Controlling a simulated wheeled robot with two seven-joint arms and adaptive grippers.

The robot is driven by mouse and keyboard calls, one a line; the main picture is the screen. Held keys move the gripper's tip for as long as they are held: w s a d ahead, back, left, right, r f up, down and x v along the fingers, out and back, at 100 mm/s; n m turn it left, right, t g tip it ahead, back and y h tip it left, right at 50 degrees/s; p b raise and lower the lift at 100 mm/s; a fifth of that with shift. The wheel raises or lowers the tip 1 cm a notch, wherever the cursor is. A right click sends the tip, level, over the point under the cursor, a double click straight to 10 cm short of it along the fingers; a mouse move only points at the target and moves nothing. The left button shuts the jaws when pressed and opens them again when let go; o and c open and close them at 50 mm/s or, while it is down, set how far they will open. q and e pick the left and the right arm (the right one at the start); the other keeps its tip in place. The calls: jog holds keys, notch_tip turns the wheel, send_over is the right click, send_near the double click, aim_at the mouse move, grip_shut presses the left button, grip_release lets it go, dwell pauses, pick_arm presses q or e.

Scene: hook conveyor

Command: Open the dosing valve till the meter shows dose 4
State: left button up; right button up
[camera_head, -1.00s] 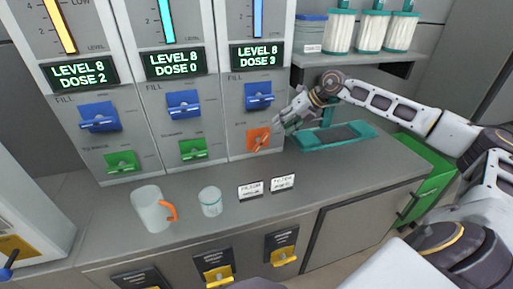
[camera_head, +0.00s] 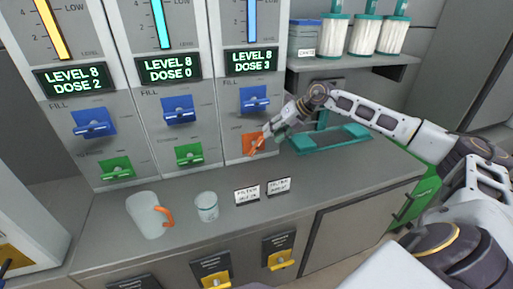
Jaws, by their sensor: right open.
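The third panel's meter (camera_head: 251,61) reads LEVEL 8, DOSE 3. Low on that panel is an orange valve handle (camera_head: 257,145), tilted, with a blue FILL handle (camera_head: 254,99) above it. My right gripper (camera_head: 269,133) is open, with its fingertips right at the upper right of the orange handle. I cannot tell whether they touch it. The other meters read LEVEL 8, DOSE 2 (camera_head: 75,78) and LEVEL 8, DOSE 0 (camera_head: 170,68). My left gripper is not in view.
A pitcher with an orange handle (camera_head: 147,215) and a clear cup (camera_head: 207,207) stand on the counter, beside two small label cards. A teal tray (camera_head: 340,140) lies behind my right forearm. White canisters (camera_head: 365,37) stand on the shelf above.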

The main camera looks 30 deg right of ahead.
aim_at(259, 145)
jog(key=shift+x, duration=5.45)
jog(key=shift+c, duration=0.2)
grip_shut()
